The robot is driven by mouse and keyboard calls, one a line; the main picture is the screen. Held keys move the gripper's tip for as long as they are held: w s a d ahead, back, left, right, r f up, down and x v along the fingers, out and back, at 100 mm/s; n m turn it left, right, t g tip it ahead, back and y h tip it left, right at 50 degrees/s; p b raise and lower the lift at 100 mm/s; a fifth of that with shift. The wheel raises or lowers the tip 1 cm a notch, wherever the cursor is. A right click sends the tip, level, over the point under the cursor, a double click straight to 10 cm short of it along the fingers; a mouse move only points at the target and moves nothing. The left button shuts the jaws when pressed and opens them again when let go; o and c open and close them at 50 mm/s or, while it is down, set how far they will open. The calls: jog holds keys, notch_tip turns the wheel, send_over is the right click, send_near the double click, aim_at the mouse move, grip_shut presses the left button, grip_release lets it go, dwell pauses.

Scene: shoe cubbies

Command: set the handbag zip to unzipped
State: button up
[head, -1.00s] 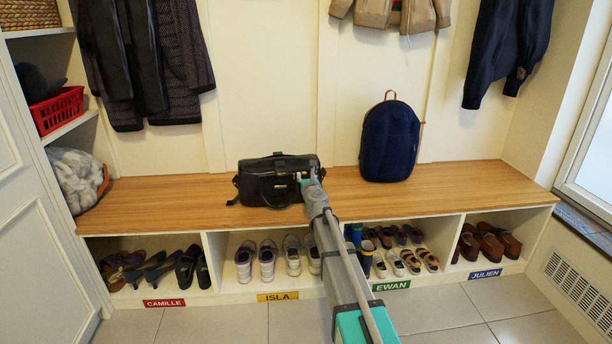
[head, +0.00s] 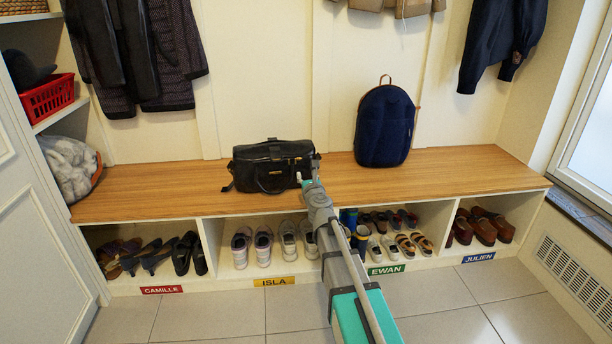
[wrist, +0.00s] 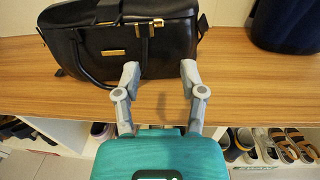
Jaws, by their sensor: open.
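The black handbag (head: 262,166) stands upright on the wooden bench, and it also shows in the wrist view (wrist: 185,52). It has a gold plate (wrist: 115,53) on its front. Small gold hardware (wrist: 157,24) sits at its top front edge, right of the middle; I cannot tell whether this is the zip pull or how far the zip is open. My gripper (wrist: 160,72) is open and empty, its two fingers spread in front of the bag's lower right front. In the head view, my gripper (head: 308,182) is at the bag's right front corner.
A dark blue backpack (head: 386,126) stands on the bench (head: 450,172) to the right, with bare wood between it and the bag. Cubbies with several shoes lie below the bench. Coats hang above. A red basket (head: 54,101) sits on the left shelf.

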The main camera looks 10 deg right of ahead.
jog(key=c, duration=0.3)
jog(key=shift+d+n, duration=0.2)
jog(key=shift+n, duration=0.2)
grip_shut()
jog(key=d+n+y, duration=0.4)
jog(key=d+n, duration=0.4)
jog(key=n, duration=1.2)
jog(key=shift+w+d+r+g, duration=0.15)
jog(key=shift+w+g, duration=0.1)
jog(key=shift+g, duration=0.05)
